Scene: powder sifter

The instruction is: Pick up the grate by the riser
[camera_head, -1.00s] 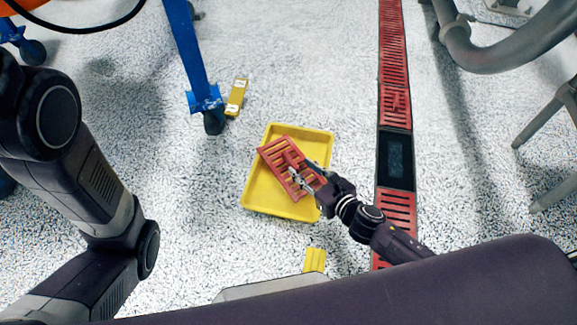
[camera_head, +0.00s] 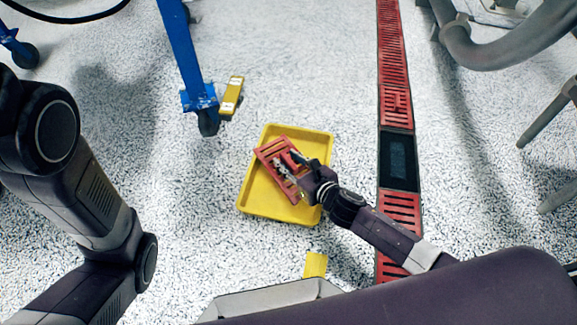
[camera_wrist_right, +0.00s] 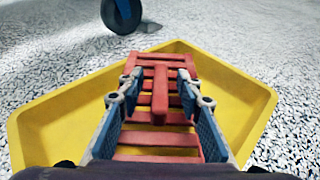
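The red slotted grate (camera_head: 268,152) lies in the yellow tray (camera_head: 254,206) on the floor. It also shows in the right wrist view (camera_wrist_right: 158,138). Its raised red riser (camera_wrist_right: 160,95) stands along the middle of the grate. My right gripper (camera_head: 286,164) is over the grate and hides part of it. In the right wrist view my right gripper (camera_wrist_right: 158,84) is open, with one finger on each side of the riser and gaps between. My left arm shows at the left of the head view, but its gripper is out of the picture.
A floor drain with red grates (camera_head: 394,75) runs to the right of the tray, with a dark open section (camera_head: 398,160). A blue leg with a caster (camera_head: 208,122) and a yellow bar (camera_head: 232,96) are beyond the tray. Speckled floor around the tray is mostly clear.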

